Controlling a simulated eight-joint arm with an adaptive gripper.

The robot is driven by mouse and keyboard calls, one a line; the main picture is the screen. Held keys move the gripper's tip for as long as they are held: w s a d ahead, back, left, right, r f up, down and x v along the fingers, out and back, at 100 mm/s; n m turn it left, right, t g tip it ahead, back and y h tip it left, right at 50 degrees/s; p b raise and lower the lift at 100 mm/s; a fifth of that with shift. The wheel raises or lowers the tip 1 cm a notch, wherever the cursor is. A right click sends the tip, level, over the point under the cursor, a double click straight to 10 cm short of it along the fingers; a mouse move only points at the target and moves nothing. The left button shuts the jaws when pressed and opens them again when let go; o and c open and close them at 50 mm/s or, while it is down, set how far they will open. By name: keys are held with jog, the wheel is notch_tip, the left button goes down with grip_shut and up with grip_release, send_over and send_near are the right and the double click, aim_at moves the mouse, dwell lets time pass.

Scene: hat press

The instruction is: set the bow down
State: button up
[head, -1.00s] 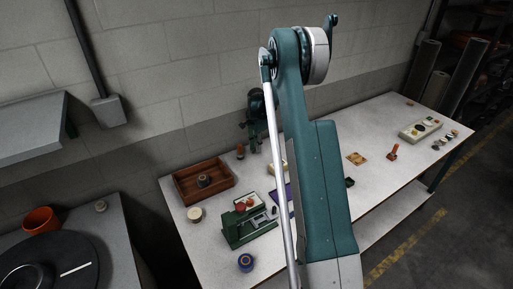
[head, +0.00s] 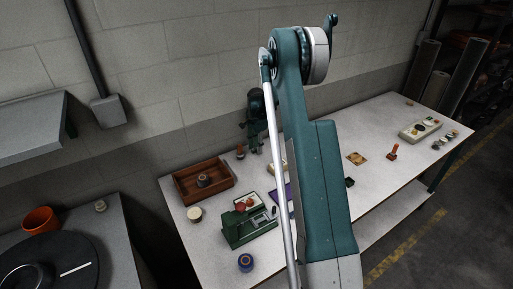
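My gripper is not visible; my own arm fills the middle of the head view and hides part of the table behind it. I cannot make out the bow for certain. A small red shape (head: 245,203) shows at the green press-like device (head: 248,226), too small to identify. A small dark thing (head: 349,182) peeks out at the right edge of my arm; I cannot tell what it is.
On the white table (head: 400,178) stand a wooden tray (head: 188,197), a cream round piece (head: 195,214), a blue roll (head: 245,262), an orange-red upright piece (head: 392,152) and a pale tray (head: 412,135). A teal device (head: 256,108) stands by the wall. The table's right middle is mostly clear.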

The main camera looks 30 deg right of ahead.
notch_tip(320, 180, up, 12)
dwell(0.6)
jog(key=shift+r, duration=0.15)
dwell(0.5)
jog(key=s+a+r+n+t, duration=0.3)
jog(key=s+a+r+n, duration=0.5)
jog(key=s+a+r, duration=1.25)
jog(key=s+a+n+t, duration=0.1)
jog(key=s+a+n, duration=0.2)
jog(key=s, duration=0.6)
jog(key=s+a+f+n+t, duration=0.1)
jog(key=s+a+n, duration=0.2)
jog(key=s+a, duration=0.4)
jog(key=s+a+n+t, duration=0.2)
jog(key=s+a+n, duration=0.2)
jog(key=s, duration=0.7)
jog(key=shift+a+f, duration=0.15)
jog(key=shift+a, duration=0.35)
